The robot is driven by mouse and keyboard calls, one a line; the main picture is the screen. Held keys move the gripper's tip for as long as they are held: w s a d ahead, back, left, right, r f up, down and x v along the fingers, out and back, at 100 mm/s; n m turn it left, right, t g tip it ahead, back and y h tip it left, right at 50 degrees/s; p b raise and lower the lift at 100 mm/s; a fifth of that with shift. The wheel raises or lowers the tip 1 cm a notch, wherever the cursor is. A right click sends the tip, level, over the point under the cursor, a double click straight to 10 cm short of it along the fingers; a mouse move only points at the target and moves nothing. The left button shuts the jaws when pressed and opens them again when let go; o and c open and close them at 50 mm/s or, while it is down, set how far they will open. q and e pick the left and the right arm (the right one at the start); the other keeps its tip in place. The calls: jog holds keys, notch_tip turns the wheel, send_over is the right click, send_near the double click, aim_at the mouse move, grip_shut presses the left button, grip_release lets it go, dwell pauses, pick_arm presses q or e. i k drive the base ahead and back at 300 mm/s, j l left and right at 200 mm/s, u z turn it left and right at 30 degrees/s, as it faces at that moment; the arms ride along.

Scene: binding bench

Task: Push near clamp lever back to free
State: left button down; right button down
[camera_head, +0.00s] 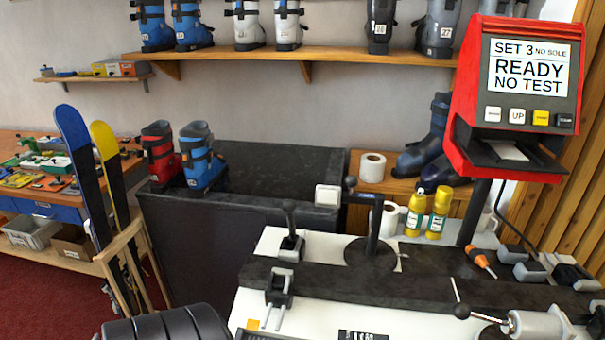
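The bench carries two small grey-and-black lever fittings on its left side. The farther fitting (291,243) has a black handle standing upright. The nearer fitting (278,287) sits at the dark bar, with two pale prongs toward me. At the front right, a ball-ended lever (463,311) points left from a light grey cylinder (535,325). I cannot tell for certain which of these is the near clamp lever.
A black post (376,225) with a square white pad stands mid-bench. A red display box (520,90) reads "READY NO TEST". Yellow bottles (438,212) stand behind, and an orange-handled tool (481,259) lies right. A dark ribbed shape (165,325) fills the lower left edge.

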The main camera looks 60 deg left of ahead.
aim_at(289, 206)
jog(key=u, duration=1.9)
